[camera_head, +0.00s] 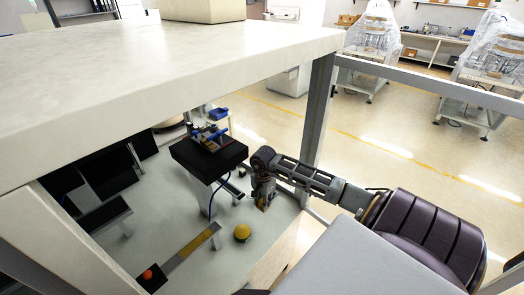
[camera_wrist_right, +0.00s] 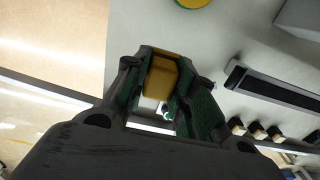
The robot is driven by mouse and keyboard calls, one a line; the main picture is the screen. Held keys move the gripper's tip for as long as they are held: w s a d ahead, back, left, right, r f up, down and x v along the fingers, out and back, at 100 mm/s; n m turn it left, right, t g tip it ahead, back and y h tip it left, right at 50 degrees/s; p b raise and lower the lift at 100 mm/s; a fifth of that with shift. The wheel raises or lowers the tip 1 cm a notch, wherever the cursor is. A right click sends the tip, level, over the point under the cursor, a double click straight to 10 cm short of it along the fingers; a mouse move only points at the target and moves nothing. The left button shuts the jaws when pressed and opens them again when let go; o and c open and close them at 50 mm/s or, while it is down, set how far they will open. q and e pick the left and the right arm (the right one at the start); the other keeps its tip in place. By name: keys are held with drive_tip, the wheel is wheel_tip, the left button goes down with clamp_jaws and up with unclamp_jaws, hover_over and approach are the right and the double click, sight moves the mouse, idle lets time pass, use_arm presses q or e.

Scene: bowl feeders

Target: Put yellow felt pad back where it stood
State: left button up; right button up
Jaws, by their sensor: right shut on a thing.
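My right gripper (camera_head: 263,203) reaches down over the pale work surface inside the frame. In the right wrist view its two dark green-lined fingers (camera_wrist_right: 163,92) are shut on a mustard-yellow block-shaped pad (camera_wrist_right: 161,77), which sits between the fingertips. I take this to be the yellow felt pad. Its far side is hidden by the fingers. In the head view the pad is too small to make out. Whether it touches the surface is unclear. My left gripper is not in view.
A round yellow object (camera_head: 242,233) lies near the right gripper. A black feeder box (camera_head: 208,155) with blue parts stands to the left. A frame post (camera_head: 318,110) rises behind my arm.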

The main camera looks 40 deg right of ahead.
drive_tip(key=shift+f+p, duration=0.4)
drive_tip(key=shift+f, duration=2.55)
drive_tip(key=shift+f, duration=0.1)
drive_tip(key=shift+f, duration=1.9)
drive_tip(key=shift+f, duration=0.2)
drive_tip(key=o, duration=0.9)
drive_tip(key=shift+r, duration=0.2)
